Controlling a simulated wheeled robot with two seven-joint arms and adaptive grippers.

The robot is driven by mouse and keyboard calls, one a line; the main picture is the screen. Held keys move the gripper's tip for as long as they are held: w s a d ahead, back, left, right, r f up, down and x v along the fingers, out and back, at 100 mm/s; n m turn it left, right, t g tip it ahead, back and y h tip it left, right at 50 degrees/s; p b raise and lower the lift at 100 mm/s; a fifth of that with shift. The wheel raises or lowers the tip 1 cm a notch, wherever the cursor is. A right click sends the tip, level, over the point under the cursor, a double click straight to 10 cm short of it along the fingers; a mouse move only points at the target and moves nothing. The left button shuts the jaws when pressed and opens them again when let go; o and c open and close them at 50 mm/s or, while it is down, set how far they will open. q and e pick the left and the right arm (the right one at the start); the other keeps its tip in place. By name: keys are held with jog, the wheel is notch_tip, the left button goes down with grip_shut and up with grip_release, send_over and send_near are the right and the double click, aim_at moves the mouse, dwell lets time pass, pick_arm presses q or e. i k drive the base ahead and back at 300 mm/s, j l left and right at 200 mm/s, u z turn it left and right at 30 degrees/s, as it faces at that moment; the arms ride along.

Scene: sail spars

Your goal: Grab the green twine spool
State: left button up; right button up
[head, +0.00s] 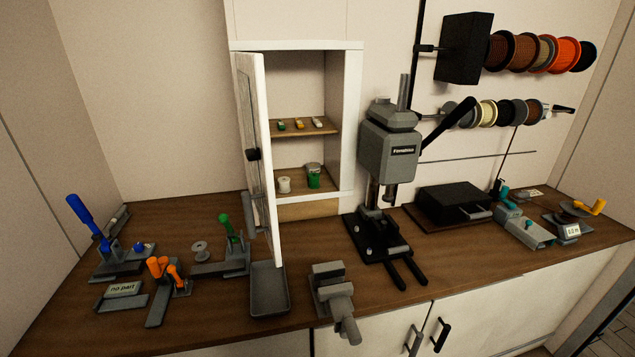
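A green spool (313,178) with a grey top stands on the lower shelf (300,192) of the white wall cabinet (352,120). It looks like the green twine spool. A white spool (284,185) stands just to its left. The cabinet door (262,160) is swung open toward me on the left side, with a dark knob (253,154). Neither of my grippers is in the head view.
A drill press-like machine (388,150) stands right of the cabinet. A small vise (332,290) and a grey tray (269,288) sit in front. Several clamps, including a blue-handled one (84,216), crowd the left bench. Wall spools (522,52) hang at right.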

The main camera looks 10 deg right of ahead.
aim_at(314, 177)
jog(key=i+l, duration=0.15)
jog(key=l, duration=0.25)
jog(key=i+l+z, duration=0.15)
jog(key=l, duration=0.25)
jog(key=i+l, duration=0.1)
jog(key=l, duration=0.3)
jog(key=i+l+z, duration=0.15)
jog(key=l, duration=0.25)
jog(key=i+l, duration=0.15)
jog(key=l, duration=0.2)
jog(key=i+l+z, duration=0.15)
jog(key=l, duration=0.25)
